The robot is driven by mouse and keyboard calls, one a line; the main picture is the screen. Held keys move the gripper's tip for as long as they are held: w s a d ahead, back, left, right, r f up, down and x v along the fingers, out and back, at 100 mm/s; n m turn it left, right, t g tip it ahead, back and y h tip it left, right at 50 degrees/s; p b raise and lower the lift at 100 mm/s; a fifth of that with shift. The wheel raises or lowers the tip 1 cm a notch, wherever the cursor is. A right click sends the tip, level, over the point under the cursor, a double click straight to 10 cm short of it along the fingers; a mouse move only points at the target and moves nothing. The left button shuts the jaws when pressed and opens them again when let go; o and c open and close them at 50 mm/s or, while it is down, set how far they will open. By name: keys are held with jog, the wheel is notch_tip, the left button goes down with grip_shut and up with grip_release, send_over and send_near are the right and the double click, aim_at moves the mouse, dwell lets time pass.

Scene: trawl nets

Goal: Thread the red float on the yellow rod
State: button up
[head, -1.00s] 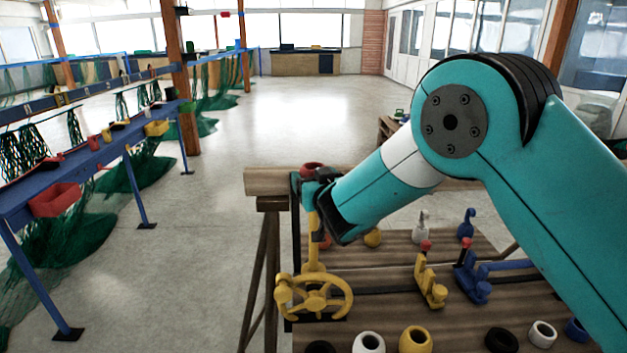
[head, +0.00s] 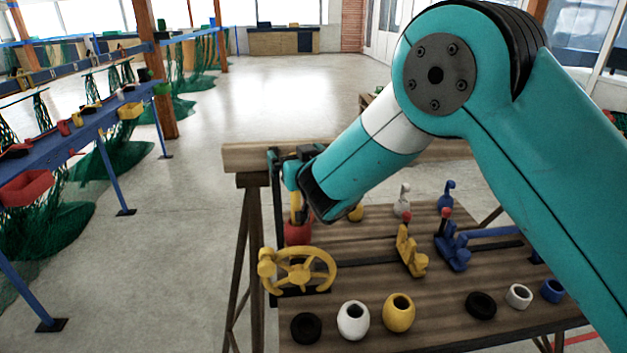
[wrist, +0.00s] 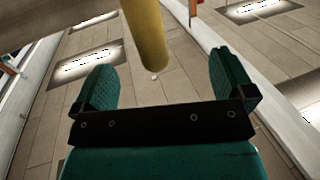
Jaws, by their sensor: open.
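The red float (head: 298,233) sits low around the upright yellow rod (head: 295,205), behind the yellow handwheel. My gripper (head: 290,168) is open at the upper part of the rod, above the float and apart from it. In the wrist view the jaws (wrist: 163,88) stand wide with nothing gripped. The rod's yellow end (wrist: 150,45) shows between and beyond them. The float does not show in the wrist view. My arm hides part of the area just right of the rod.
The yellow handwheel (head: 298,270) stands in front of the rod. Yellow (head: 410,252) and blue (head: 452,245) levers stand to the right. A black ring (head: 306,328), white float (head: 353,320) and yellow float (head: 398,312) lie along the table's front. Open floor lies left.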

jog(key=b+v, duration=0.8)
jog(key=v, duration=0.7)
jog(key=shift+s+b, duration=0.3)
jog(key=shift+b, duration=0.1)
jog(key=shift+d, duration=0.2)
dwell(0.6)
